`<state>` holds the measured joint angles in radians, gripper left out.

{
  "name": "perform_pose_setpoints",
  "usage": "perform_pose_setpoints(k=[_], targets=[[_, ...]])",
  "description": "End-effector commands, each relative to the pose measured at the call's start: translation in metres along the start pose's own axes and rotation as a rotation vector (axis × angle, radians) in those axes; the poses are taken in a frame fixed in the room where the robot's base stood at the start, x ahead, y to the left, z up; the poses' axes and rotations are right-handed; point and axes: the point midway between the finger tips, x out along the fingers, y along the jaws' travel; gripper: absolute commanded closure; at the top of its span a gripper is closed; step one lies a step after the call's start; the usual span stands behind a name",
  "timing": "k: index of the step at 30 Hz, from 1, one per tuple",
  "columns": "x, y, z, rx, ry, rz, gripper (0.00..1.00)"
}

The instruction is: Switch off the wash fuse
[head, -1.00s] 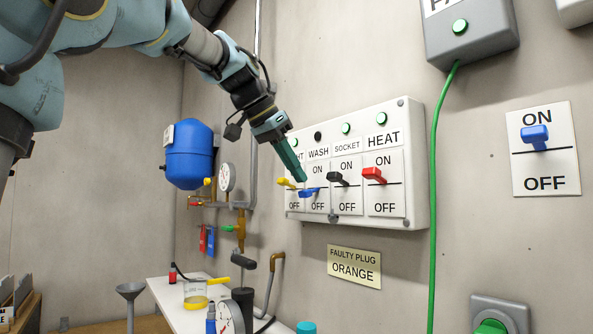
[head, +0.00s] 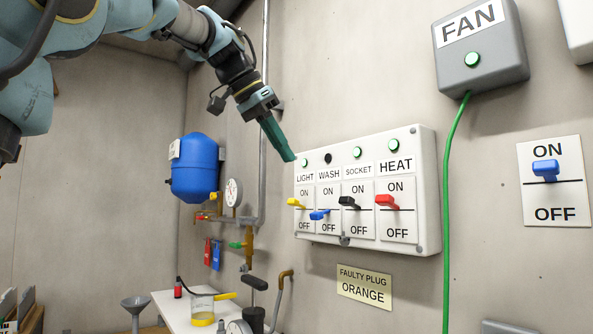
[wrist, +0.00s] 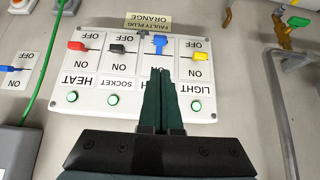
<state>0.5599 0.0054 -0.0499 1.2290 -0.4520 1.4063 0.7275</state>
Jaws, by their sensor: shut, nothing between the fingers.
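The white fuse panel (head: 425,235) on the wall carries LIGHT, WASH, SOCKET and HEAT switches. The blue WASH lever (head: 320,214) sits below its line, tilted towards OFF. The WASH lamp (head: 327,158) is dark. In the wrist view, which is upside down, the blue lever (wrist: 159,43) also lies on the OFF side. My gripper (head: 290,157) is shut and empty, its tips in front of the panel's upper left, apart from the lever. In the wrist view my gripper (wrist: 160,72) covers part of the WASH label and lamp.
The yellow LIGHT lever (head: 297,203), black SOCKET lever (head: 349,202) and red HEAT lever (head: 387,201) sit towards ON with green lamps lit. A FAN box (head: 505,80) with a green cable (head: 448,220) and a blue wall switch (head: 545,170) are at right. A blue tank (head: 195,170) hangs left.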

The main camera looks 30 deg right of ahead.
Motion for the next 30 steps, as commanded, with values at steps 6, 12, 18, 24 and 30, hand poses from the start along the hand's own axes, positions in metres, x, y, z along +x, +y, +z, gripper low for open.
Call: perform_pose_setpoints(k=[6, 12, 18, 24, 30], targets=[[-0.026, 0.0, 0.004, 0.0, 0.001, 0.0, 1.0], [-0.032, 0.0, 0.004, 0.0, 0.0, 0.002, 1.0], [-0.032, 0.0, 0.004, 0.0, 0.0, 0.001, 1.0], [-0.032, 0.0, 0.004, 0.0, 0.0, 0.001, 1.0], [-0.018, -0.015, 0.017, -0.06, -0.02, -0.016, 1.0]])
